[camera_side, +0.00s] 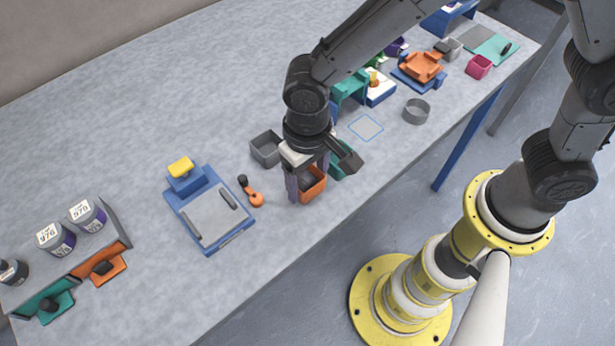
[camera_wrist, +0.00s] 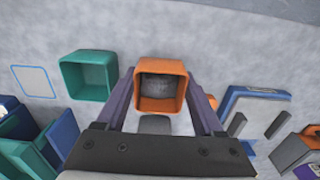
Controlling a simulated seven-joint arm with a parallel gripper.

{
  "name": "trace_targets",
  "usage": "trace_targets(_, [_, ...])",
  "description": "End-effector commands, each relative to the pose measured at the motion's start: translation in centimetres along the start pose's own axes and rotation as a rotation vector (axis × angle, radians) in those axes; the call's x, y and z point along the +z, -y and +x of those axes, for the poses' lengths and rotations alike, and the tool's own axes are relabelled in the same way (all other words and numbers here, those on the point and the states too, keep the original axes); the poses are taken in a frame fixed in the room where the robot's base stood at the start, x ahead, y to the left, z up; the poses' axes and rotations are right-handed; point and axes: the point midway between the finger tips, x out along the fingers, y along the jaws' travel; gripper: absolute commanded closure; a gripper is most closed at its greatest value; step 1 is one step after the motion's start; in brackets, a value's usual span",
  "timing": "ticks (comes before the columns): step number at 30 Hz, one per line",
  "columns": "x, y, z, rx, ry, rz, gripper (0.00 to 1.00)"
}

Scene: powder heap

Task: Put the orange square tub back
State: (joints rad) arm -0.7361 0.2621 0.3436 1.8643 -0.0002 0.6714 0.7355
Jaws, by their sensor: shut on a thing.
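The orange square tub (camera_side: 314,193) is between the fingers of my gripper (camera_side: 307,179) in the side view. My gripper is shut on it, with one finger on each side. In the wrist view the tub (camera_wrist: 179,103) sits upright, open side up, between the purple fingers of my gripper (camera_wrist: 160,90). Something dark grey shows inside it. I cannot tell whether its base touches the table. A blue-outlined pale square (camera_side: 366,127) is marked on the table, empty, up and right of the tub; it also shows in the wrist view (camera_wrist: 35,82).
A teal tub (camera_wrist: 88,75) stands close beside the orange tub, partly hidden in the side view. A grey square tub (camera_side: 266,150) is at its left, with an orange scoop (camera_side: 255,198) and a blue scale (camera_side: 210,215) beyond. A grey round dish (camera_side: 417,111) stands right of the marked square.

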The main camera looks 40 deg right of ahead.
Motion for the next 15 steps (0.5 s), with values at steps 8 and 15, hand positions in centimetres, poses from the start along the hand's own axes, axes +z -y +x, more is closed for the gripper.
trace_targets(8, [-0.01, 0.0, 0.08, 0.0, 0.0, 0.0, 0.98])
trace_targets(15, [-0.03, 0.02, 0.44, -0.001, -0.001, 0.0, 0.98])
